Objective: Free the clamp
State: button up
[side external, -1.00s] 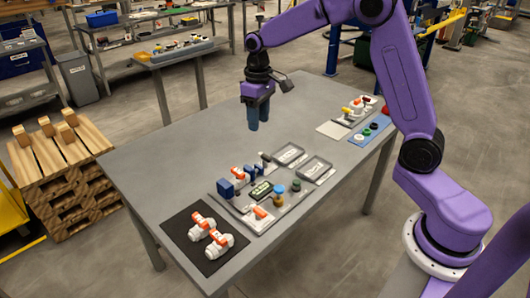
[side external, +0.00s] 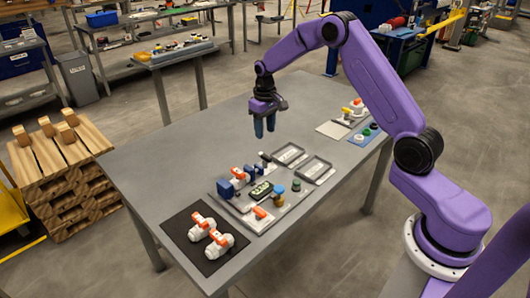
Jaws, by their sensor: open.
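My gripper (side external: 265,131) hangs above the table behind the grey fixture board, its two blue fingers pointing down, a little apart and empty. The grey fixture board (side external: 255,222) lies near the table's middle front. On its left part a white valve body with an orange handle (side external: 239,176) sits between a blue block (side external: 225,190) and smaller blue parts (side external: 251,173). These blue parts look like a clamp, but I cannot tell its state at this size. A small dark-topped lever or post (side external: 265,157) stands at the board's back. My gripper touches none of these.
The board also carries a dark green display (side external: 261,190), a blue knob (side external: 278,188) and an orange-topped part (side external: 260,212). Two grey trays (side external: 289,154) (side external: 315,169) lie behind right. A black mat (side external: 205,256) holds two white-orange valves. The table's left back is clear.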

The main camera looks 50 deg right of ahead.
aim_at(265, 155)
notch_tip(265, 155, down, 10)
jog(key=shift+r, duration=0.1)
dwell(0.4)
grip_shut()
